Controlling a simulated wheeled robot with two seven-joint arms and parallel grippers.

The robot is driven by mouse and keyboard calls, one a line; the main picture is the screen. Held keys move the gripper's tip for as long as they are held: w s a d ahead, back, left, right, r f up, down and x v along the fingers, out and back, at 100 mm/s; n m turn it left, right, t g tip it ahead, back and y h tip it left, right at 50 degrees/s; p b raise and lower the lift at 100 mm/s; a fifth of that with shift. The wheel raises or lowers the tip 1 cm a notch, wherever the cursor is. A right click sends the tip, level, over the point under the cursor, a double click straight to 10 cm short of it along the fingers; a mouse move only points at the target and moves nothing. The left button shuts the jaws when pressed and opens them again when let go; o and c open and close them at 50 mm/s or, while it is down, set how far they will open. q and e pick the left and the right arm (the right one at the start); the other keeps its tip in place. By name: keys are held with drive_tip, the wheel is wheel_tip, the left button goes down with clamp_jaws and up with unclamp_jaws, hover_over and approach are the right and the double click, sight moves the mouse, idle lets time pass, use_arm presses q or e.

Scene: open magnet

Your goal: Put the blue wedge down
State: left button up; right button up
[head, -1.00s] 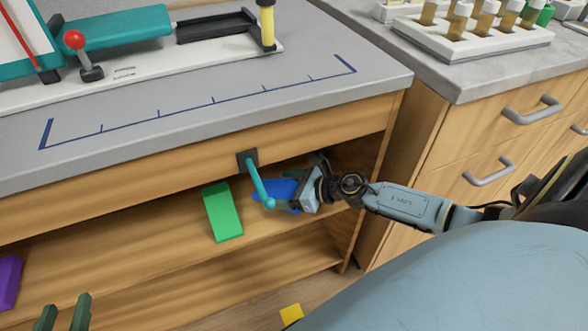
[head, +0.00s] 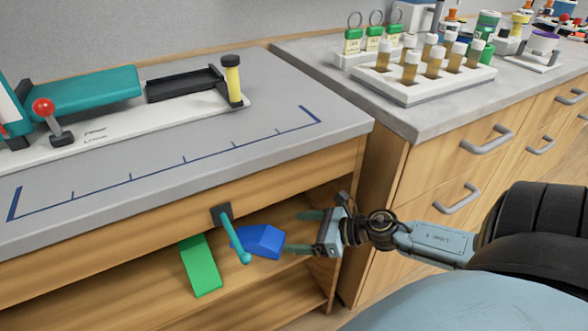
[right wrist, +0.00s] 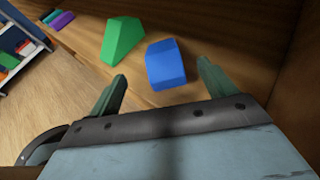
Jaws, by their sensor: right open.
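The blue wedge (head: 260,241) lies on the wooden shelf under the counter, beside the green wedge (head: 200,266). A teal lever (head: 235,238) hangs in front of its left end in the head view. My right gripper (head: 304,231) is open, to the right of the blue wedge and apart from it. In the right wrist view the blue wedge (right wrist: 166,65) rests on the shelf beyond the open fingers (right wrist: 160,90), with nothing between them. My left gripper is not in the head view now.
The shelf (head: 150,298) sits below the grey counter (head: 300,150), whose front edge overhangs it. A side panel (head: 340,215) closes the right end. A vial rack (head: 420,82) stands on the neighbouring counter. In the wrist view, several coloured blocks (right wrist: 55,20) lie farther along the shelf.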

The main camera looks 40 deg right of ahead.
drive_tip(key=a+r+m+t+h, duration=0.2)
drive_tip(key=a+r+m+h, duration=0.1)
drive_tip(key=m, duration=0.7)
drive_tip(key=a+r+m+t+h, duration=0.2)
drive_tip(key=m+h, duration=0.1)
drive_tip(key=m, duration=0.7)
drive_tip(key=s+a+m+g, duration=0.3)
drive_tip(key=a+m, duration=0.2)
drive_tip(key=m, duration=0.4)
drive_tip(key=s+a+m+g+y, duration=0.1)
drive_tip(key=s+a+m+g, duration=0.3)
drive_tip(key=m, duration=0.6)
drive_tip(key=shift+a+r, duration=0.2)
drive_tip(key=shift+a, duration=1)
